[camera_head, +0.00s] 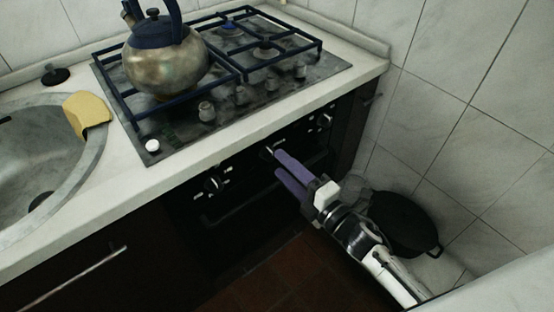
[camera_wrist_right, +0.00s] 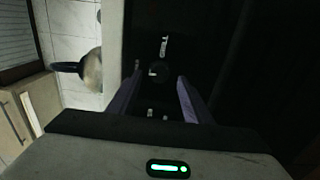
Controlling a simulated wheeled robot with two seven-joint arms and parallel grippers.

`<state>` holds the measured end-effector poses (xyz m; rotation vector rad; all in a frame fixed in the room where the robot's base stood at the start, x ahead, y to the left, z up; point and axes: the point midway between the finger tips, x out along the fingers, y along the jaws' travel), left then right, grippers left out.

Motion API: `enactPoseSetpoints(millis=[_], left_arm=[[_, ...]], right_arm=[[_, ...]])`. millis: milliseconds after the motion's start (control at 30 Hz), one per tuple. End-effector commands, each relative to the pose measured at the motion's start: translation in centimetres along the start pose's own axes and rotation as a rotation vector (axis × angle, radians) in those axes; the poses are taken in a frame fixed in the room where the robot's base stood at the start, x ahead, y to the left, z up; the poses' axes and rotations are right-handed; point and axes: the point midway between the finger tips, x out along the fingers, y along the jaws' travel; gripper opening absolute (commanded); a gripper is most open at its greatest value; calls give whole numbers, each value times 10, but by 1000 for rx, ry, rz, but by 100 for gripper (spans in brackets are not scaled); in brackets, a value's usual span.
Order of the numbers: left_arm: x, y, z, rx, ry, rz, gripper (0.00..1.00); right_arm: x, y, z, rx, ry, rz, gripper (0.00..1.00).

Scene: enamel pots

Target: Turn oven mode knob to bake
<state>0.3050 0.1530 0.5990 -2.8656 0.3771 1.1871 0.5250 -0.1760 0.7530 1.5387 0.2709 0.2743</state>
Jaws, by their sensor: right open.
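The dark oven front carries a left knob (camera_head: 213,184) and a right knob (camera_head: 325,121), both with white marks around them. I cannot tell from the marks which is the mode knob or where either points. My right gripper (camera_head: 278,162) has its purple fingers reaching the oven front between these two knobs. In the right wrist view its fingers (camera_wrist_right: 157,95) are apart with nothing held. A dark round knob (camera_wrist_right: 160,75) with white marks lies ahead between them, dim and not clearly touched. My left gripper is not in view.
A kettle (camera_head: 165,60) stands on the gas hob (camera_head: 165,138) above the oven. A sink (camera_head: 92,160) with a yellow sponge (camera_head: 87,112) is at the left. A black pan (camera_head: 403,222) is low at the right by the tiled wall.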

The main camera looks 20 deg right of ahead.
Motion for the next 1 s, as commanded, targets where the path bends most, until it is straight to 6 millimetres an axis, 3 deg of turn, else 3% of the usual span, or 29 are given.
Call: enactPoseSetpoints(millis=[100, 333, 1000], left_arm=[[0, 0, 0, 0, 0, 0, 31], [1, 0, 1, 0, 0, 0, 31], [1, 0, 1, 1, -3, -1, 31]], right_arm=[[-26, -2, 0, 0, 0, -4, 45], [-57, -1, 0, -1, 0, -2, 45], [-65, -2, 0, 20, -7, -7, 45]])
